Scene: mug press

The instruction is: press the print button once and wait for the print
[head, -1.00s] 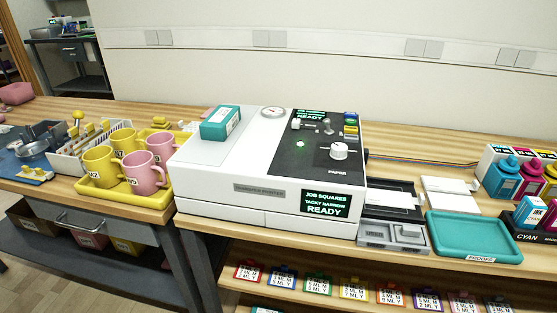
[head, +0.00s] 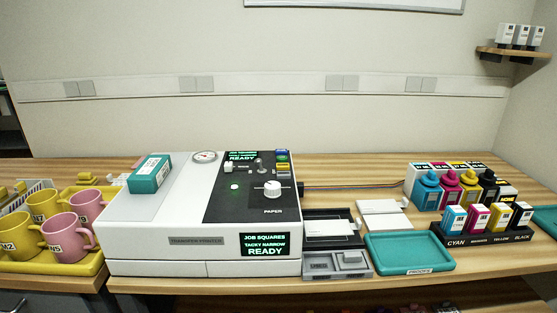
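The white transfer printer (head: 150,215) stands on the wooden bench, left of centre. Its front screen (head: 265,244) reads "JOB SQUARES, TACKY NARROW, READY". A small upper screen (head: 242,156) also shows READY. Neither of my grippers is in view.
A teal box (head: 149,174) lies on the printer. Yellow and pink mugs (head: 66,235) fill a yellow tray at left. Right of the printer are a grey block (head: 337,264), an empty teal proofs tray (head: 408,252), ink bottles (head: 447,190) and a cartridge rack (head: 440,236).

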